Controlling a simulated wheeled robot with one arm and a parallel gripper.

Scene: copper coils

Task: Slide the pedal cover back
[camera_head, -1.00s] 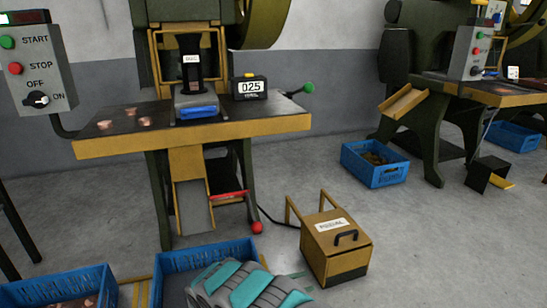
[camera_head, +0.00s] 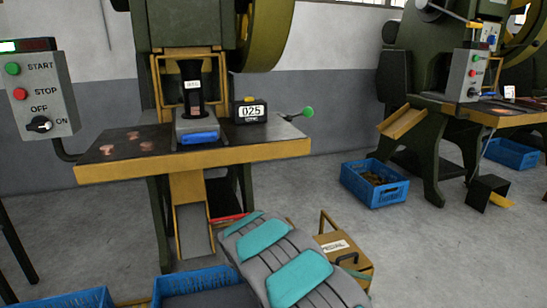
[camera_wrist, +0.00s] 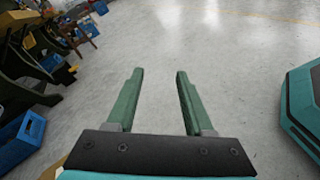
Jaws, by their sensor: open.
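The pedal cover (camera_head: 334,246) is a yellow-brown box with a white label and a dark handle. It stands on the floor right of the press, and my teal and grey arm hides much of it in the head view. In the wrist view, my gripper (camera_wrist: 159,88) is open and empty, with its two green fingers apart over bare grey floor. A yellow-brown edge (camera_wrist: 52,171) shows at the bottom left of the wrist view, possibly the cover. My gripper is out of sight in the head view. The pedal itself is not visible.
The press table (camera_head: 190,155) stands behind, with a control box (camera_head: 42,95) at left. Blue crates sit at the lower left (camera_head: 205,280) and farther right (camera_head: 374,183). A second press (camera_head: 430,140) stands at the back right.

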